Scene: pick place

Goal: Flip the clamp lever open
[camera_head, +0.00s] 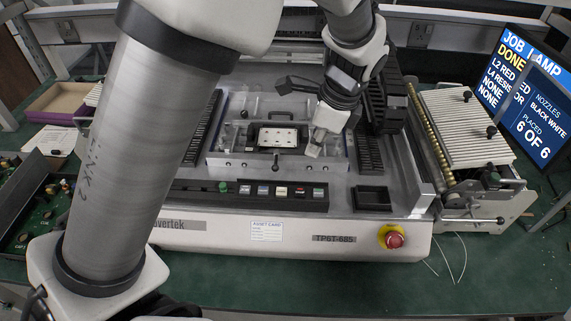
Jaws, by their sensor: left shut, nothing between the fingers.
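The pick-and-place machine carries a silver fixture (225,158) holding a small board (278,137) with pale parts in a black frame. A small dark lever (276,160) stands at the front edge of that frame; I take it for the clamp lever, and I cannot tell from here whether it is open or closed. My left gripper (315,150) is shut and empty, pointing down just right of the board frame. It looks apart from the lever. My left arm crosses the left of the view and hides part of the machine. My right gripper does not show.
A row of buttons (281,191) lines the front panel, with a red stop knob (394,240) at right. A black tray (373,198) sits right of the buttons. A ribbed feeder (465,125) and a screen (525,90) stand at right. The green table front (400,290) is mostly clear.

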